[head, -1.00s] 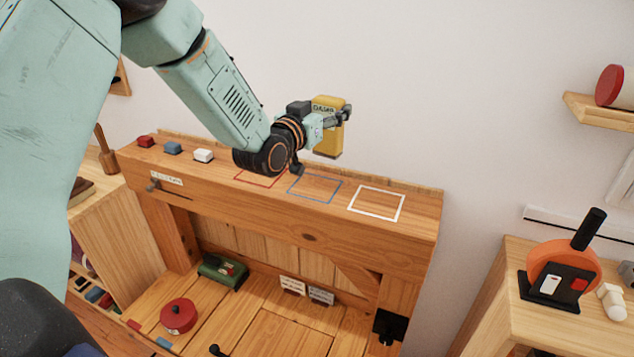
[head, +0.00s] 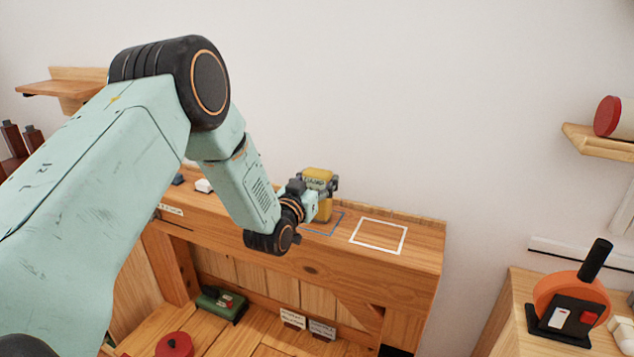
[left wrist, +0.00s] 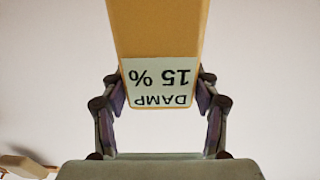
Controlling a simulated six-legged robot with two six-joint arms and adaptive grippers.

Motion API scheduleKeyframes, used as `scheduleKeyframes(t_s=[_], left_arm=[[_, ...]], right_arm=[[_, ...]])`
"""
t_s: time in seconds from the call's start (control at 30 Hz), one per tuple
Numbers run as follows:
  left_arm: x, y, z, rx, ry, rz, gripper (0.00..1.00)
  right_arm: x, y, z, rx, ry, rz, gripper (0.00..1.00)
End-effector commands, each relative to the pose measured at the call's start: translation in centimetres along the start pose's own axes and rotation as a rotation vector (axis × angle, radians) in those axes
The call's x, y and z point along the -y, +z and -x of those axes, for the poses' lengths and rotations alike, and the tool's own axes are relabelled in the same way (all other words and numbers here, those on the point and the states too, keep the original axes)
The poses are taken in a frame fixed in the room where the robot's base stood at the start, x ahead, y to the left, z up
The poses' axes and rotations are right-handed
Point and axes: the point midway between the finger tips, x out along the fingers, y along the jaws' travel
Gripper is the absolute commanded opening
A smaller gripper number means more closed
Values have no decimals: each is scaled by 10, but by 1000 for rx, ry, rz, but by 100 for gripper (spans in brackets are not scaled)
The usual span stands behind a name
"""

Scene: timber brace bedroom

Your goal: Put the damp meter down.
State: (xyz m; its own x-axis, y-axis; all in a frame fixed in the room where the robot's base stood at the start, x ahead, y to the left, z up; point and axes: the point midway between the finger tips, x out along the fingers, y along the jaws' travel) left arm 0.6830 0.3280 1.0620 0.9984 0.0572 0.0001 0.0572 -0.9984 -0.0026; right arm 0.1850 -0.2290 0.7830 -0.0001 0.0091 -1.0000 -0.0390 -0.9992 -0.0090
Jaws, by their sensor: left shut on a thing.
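The damp meter (head: 319,181) is a yellow block with a pale label; in the left wrist view the label (left wrist: 160,82) reads "DAMP 15 %" upside down. My left gripper (head: 326,186) is shut on it, with a finger on each side in the left wrist view (left wrist: 160,95). The meter is upright at the blue outlined square (head: 332,226) on the wooden ledge; I cannot tell whether its base touches the wood. The white outlined square (head: 378,236) to its right is empty. The red outline is hidden behind my arm. My right gripper is not in view.
Below are a green case (head: 222,304) and a red round object (head: 174,345). An orange and black device (head: 570,304) stands on the right-hand cabinet.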

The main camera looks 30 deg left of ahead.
Motion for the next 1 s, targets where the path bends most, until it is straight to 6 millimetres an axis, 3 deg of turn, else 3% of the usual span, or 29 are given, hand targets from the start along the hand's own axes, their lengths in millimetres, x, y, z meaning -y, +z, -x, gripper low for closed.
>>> scheduleKeyframes(t_s=[0.3,0.33,0.57,1.0], left_arm=[[0,2,0,-3,-1,0,17],[0,2,0,-1,-1,1,64],[0,1,0,-1,-1,0,83],[1,0,5,0,-2,1,84]], right_arm=[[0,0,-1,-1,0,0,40],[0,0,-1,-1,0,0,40],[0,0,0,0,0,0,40],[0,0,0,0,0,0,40]])
